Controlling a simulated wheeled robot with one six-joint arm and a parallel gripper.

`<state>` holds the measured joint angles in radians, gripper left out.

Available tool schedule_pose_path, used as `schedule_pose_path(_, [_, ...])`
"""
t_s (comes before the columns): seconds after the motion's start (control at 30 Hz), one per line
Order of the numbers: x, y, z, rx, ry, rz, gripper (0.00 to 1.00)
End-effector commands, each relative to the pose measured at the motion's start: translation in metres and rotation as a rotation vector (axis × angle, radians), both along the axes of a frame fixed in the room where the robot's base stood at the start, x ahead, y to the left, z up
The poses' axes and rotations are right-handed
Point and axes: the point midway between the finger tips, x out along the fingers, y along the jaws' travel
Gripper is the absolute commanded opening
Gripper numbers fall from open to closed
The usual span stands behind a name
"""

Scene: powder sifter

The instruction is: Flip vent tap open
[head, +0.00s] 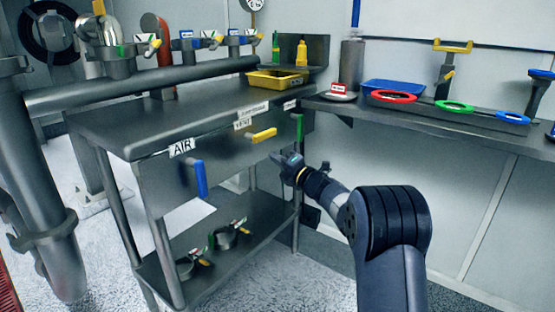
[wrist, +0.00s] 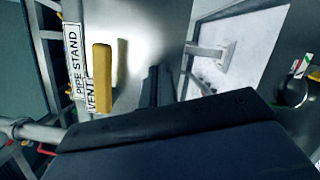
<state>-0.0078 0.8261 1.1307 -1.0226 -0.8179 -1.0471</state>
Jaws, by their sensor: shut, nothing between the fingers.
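The vent tap's yellow lever (head: 264,135) lies sideways on the front panel of the grey bench, beside its white VENT label (head: 243,124). In the wrist view the lever (wrist: 102,78) runs parallel to the VENT label (wrist: 91,97). My gripper (head: 279,157) is shut and empty, in front of the panel, lower and to the right of the lever in the head view. In the wrist view the dark fingers (wrist: 157,85) are together, to the right of the lever and apart from it. The lever's pivot is not clear.
A blue lever (head: 201,178) hangs down by the AIR label (head: 182,147). A green lever (head: 299,127) stands upright near the bench's right corner. Clamps (head: 228,234) lie on the lower shelf. A yellow tray (head: 277,80) sits on the bench top (head: 165,117), which is otherwise mostly clear.

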Motion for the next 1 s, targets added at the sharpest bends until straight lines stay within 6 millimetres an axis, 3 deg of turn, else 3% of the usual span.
schedule_pose_path(0.1, [-0.017, -0.026, 0.001, 0.000, 0.003, -0.008, 0.00])
schedule_pose_path(0.4, [-0.048, -0.064, -0.013, 0.000, 0.001, -0.006, 0.00])
schedule_pose_path(1.0, [-0.053, -0.069, -0.017, 0.000, -0.001, -0.003, 0.00])
